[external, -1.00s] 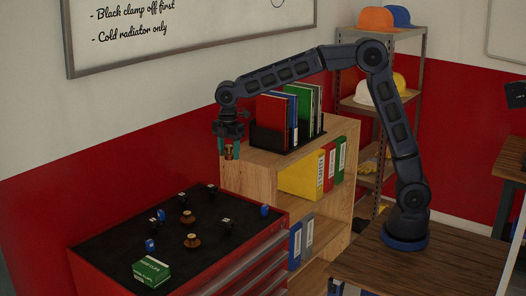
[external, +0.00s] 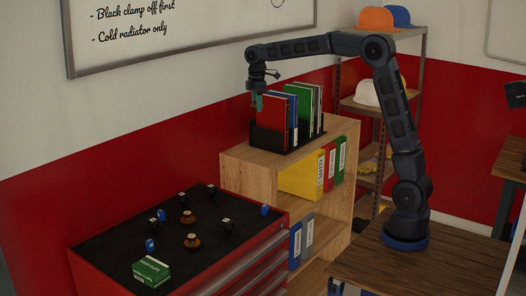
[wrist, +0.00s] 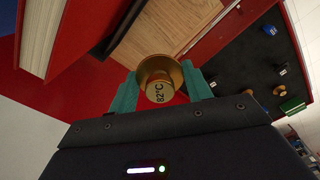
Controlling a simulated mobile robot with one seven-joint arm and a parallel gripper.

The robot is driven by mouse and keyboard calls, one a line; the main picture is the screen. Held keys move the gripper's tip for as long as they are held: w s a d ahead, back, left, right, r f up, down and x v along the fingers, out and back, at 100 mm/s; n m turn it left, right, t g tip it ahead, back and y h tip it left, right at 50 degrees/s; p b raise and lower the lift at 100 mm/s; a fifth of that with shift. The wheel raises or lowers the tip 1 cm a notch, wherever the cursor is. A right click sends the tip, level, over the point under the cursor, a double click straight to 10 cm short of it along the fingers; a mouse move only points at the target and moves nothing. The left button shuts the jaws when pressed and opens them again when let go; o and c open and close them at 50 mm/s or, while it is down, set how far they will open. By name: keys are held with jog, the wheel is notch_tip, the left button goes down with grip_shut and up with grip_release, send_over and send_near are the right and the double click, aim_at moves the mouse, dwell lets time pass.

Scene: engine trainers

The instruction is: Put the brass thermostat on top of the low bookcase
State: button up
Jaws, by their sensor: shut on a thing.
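The brass thermostat (wrist: 158,75), a round flanged part marked "82°C", is between the teal fingertips of my gripper (wrist: 160,88) in the wrist view. My gripper is shut on it. In the external view my gripper (external: 257,102) hangs by the upper left side of the red book, higher than the top of the low bookcase; the thermostat cannot be made out there. The low wooden bookcase (external: 238,158) has bare wood at the front left of its top. That wood (wrist: 165,32) also shows in the wrist view.
A black book holder (external: 268,138) with several upright books (external: 272,118) stands on the bookcase top, close to my gripper. The red tool cart (external: 90,270) holds two brass-coloured parts, several small black and blue items and a green box (external: 151,271). A whiteboard hangs on the wall.

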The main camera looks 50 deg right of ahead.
aim_at(257, 155)
notch_tip(257, 155, down, 20)
jog(key=shift+r, duration=0.1)
dwell(0.5)
jog(key=o, duration=1)
